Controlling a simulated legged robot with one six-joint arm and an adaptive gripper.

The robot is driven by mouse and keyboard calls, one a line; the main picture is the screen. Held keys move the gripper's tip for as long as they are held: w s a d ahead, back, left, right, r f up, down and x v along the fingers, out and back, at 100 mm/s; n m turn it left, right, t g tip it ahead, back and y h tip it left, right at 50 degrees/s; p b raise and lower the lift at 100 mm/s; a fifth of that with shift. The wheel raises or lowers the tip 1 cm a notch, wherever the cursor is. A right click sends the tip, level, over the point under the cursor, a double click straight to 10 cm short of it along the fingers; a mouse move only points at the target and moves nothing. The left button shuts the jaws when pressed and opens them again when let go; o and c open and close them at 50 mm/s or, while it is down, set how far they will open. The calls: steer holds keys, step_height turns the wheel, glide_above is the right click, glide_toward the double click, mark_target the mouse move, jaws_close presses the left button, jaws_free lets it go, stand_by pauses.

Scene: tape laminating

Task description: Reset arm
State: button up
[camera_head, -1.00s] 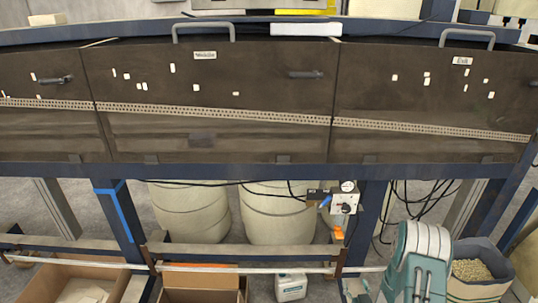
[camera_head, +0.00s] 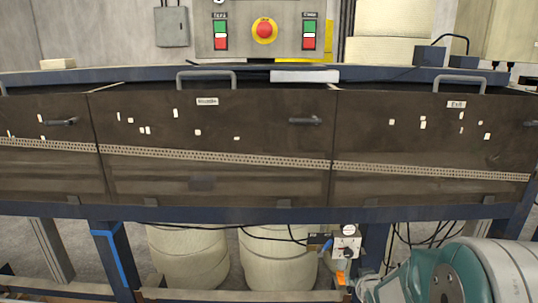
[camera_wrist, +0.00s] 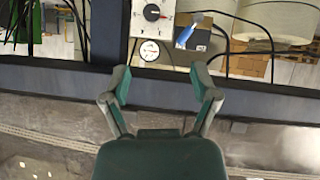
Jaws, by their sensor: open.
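My gripper (camera_wrist: 162,84) shows in the wrist view with its two green and grey fingers spread apart, nothing between them. Beyond the fingers is a dark blue frame beam, with a small control box (camera_wrist: 152,18) above it in the picture. In the head view my teal and white arm (camera_head: 505,268) fills the lower right corner, in front of the machine. The fingertips cannot be made out there.
A long machine with dark cover panels (camera_head: 215,125) and grey handles spans the head view. An emergency-stop button (camera_head: 264,30) sits on a panel behind. Pale drums (camera_head: 278,262) stand below, near a gauge box (camera_head: 347,243) and hanging cables.

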steer(key=s+a+r+g, duration=0.2)
steer(key=s+a+r, duration=0.1)
steer(key=s, duration=0.6)
steer(key=s+a+r+g, duration=0.2)
steer(key=s+r, duration=0.4)
steer(key=s, duration=0.4)
steer(key=s+a+r+m+g+y, duration=0.1)
steer(key=s+a+r+g, duration=0.1)
steer(key=s+r, duration=0.3)
steer(key=s+a, duration=0.1)
steer(key=s, duration=0.3)
steer(key=shift+s+a, duration=0.15)
steer(key=shift+a, duration=0.2)
